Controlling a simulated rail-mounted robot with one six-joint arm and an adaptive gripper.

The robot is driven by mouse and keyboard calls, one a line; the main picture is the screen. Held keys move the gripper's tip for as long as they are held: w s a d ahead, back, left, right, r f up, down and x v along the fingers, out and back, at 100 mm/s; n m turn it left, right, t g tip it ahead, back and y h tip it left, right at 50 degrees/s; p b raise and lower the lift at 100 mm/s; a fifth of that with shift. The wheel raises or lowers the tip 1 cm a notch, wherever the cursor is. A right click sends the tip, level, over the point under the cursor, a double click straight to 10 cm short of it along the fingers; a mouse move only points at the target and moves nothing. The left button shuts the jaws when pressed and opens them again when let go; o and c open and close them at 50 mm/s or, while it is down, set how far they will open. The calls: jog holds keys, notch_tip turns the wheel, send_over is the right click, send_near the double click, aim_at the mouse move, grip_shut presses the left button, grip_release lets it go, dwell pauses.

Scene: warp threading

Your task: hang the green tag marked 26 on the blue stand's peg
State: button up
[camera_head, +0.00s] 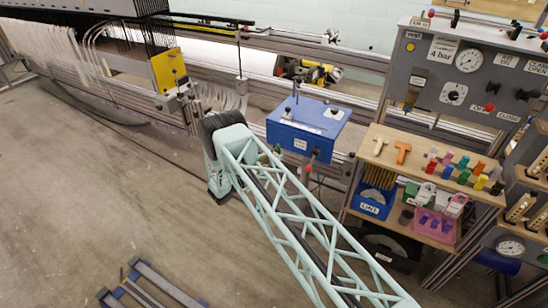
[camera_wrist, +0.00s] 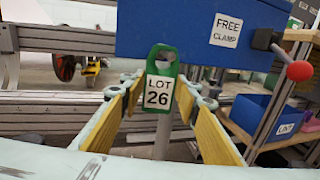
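The green tag (camera_wrist: 163,70) has a white label reading LOT 26 and a hole near its top. In the wrist view it hangs upright in front of the lower edge of a blue box (camera_wrist: 200,30). A grey post (camera_wrist: 162,138) stands below and behind it. My gripper (camera_wrist: 163,92) has its yellow-padded fingers spread on either side of the tag, with a visible gap on each side. I cannot tell whether a peg passes through the tag's hole.
A red-knobbed lever (camera_wrist: 298,70) sticks out at the box's right. A shelf unit (camera_head: 470,186) with small coloured parts and a blue LINT bin (camera_head: 371,201) stands to the right. Metal rails (camera_head: 345,100) run behind. Open floor lies at the left.

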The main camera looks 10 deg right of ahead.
jog(key=o, duration=0.4)
jog(key=shift+a, duration=0.15)
jog(key=shift+v, duration=5.9)
